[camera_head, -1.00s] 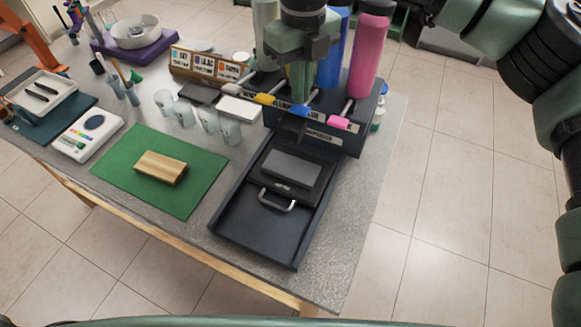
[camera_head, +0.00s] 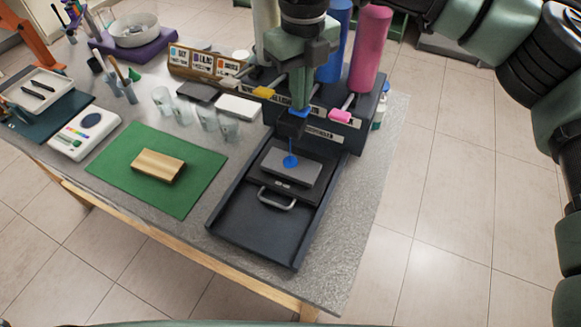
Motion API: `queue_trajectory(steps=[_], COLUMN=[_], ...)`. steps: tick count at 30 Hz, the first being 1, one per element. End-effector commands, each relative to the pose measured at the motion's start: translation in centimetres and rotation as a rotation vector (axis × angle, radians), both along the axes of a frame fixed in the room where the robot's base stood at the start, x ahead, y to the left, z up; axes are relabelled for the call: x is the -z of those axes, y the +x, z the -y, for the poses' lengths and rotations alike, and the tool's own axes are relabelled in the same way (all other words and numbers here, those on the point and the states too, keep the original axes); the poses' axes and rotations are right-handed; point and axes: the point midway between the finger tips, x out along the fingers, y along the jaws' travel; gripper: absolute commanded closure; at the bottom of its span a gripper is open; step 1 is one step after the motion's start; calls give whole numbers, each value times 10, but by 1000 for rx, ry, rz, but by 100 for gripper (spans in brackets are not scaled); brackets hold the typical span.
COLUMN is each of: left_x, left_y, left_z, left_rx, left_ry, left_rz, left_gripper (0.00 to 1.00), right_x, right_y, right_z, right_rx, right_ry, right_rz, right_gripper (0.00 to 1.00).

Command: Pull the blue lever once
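The blue lever (camera_head: 299,112) is on the front of the dark dispenser (camera_head: 357,135), between a yellow and a pink lever. My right gripper (camera_head: 299,100) comes down from above with its fingertips at the blue lever and hides most of it. The fingers overlap in this view, so whether they are shut on it cannot be told. A thin blue strand falls from below the nozzle to a small blue blob (camera_head: 290,161) on the grey block (camera_head: 291,170) in the black tray (camera_head: 262,222). My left gripper is not in view.
Blue (camera_head: 334,45) and pink (camera_head: 369,48) cylinders stand behind the levers. The yellow lever (camera_head: 263,92) and pink lever (camera_head: 341,116) flank the gripper closely. Cups (camera_head: 206,118), a green mat (camera_head: 178,195) with a gold block (camera_head: 158,166) and a scale (camera_head: 84,134) lie left.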

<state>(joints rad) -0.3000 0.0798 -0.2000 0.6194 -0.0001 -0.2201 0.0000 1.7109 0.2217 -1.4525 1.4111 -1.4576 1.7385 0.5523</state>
Motion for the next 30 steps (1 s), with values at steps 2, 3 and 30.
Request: queue_trajectory(steps=[2,3,30], left_x=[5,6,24], left_y=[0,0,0], left_z=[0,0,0], left_rx=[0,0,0], left_ry=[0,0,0], left_rz=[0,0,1], left_gripper=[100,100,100], right_x=[6,7,29], right_y=[0,0,0], right_z=[0,0,0], right_rx=[1,1,0], right_ry=[-1,-1,-1], right_rz=[1,1,-1], right_gripper=[100,100,100])
